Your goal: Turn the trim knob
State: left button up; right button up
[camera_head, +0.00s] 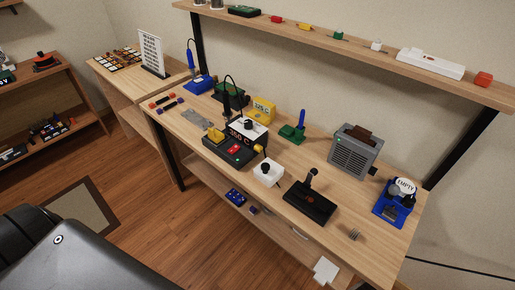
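No knob carries a label I can read as trim, so I cannot tell for certain which one it is. A white box with a black knob (266,167) on top stands at the front middle of the workbench. A black station with a "350 C" display (241,133) stands just behind it and has a small round dial on its front. A black base with an upright black handle (311,200) stands to the right. Neither of my grippers shows in the head view, and nothing is seen touching these things.
The wooden workbench (392,242) also holds a grey vented box (352,153), a blue stand marked "EMPTY" (394,206), a yellow display box (264,109) and a green holder (291,132). A shelf (355,46) runs above. Floor (150,225) is open in front.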

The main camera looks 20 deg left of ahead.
aim_at(258, 147)
jog(key=z, duration=1)
jog(key=k, duration=1)
jog(key=u, duration=1.4)
jog(key=i, duration=0.5)
jog(key=z, duration=0.25)
